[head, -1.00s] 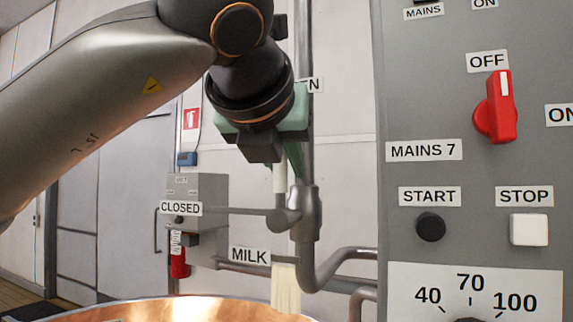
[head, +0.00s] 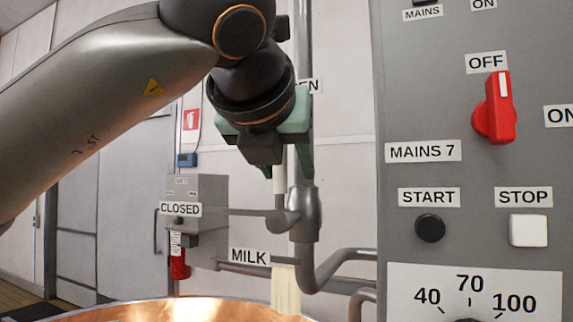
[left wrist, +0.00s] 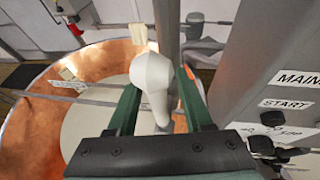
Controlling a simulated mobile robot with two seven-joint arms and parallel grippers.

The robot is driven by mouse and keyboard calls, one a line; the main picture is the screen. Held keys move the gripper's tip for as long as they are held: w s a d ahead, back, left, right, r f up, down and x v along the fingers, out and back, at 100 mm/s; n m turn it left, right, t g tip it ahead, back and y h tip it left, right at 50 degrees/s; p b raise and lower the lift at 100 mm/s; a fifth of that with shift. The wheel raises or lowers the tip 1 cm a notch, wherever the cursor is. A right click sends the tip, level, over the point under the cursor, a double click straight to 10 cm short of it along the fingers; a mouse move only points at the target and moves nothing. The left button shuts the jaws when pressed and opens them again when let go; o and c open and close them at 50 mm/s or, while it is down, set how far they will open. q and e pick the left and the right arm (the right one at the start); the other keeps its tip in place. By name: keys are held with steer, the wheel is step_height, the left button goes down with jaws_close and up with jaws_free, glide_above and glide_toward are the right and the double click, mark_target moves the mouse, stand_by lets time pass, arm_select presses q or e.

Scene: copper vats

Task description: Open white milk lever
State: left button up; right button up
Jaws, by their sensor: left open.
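The white milk lever (head: 279,182) stands roughly upright above the grey valve (head: 303,212), on the side of the OPEN label (head: 313,86), which my gripper partly hides. My left gripper (head: 292,166) is open at the lever's upper part. In the left wrist view, the lever (left wrist: 152,78) lies between the two spread green fingers (left wrist: 157,82), with a gap on the right; I cannot tell whether the left finger touches it. A cream-coloured stream (head: 285,290) hangs below the valve, by the MILK label (head: 249,256). My right gripper is not in view.
The copper vat (head: 180,308) is below. A grey control panel (head: 420,170) with a red switch (head: 496,108) stands close on the right. The CLOSED label (head: 180,209) and a grey box (head: 205,188) are to the left. Pipes (head: 340,262) run beside the valve.

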arm_select(q)
steer(key=b+v, duration=0.2)
steer(key=v, duration=1)
steer(key=shift+s, duration=0.25)
steer(key=shift+a, duration=0.1)
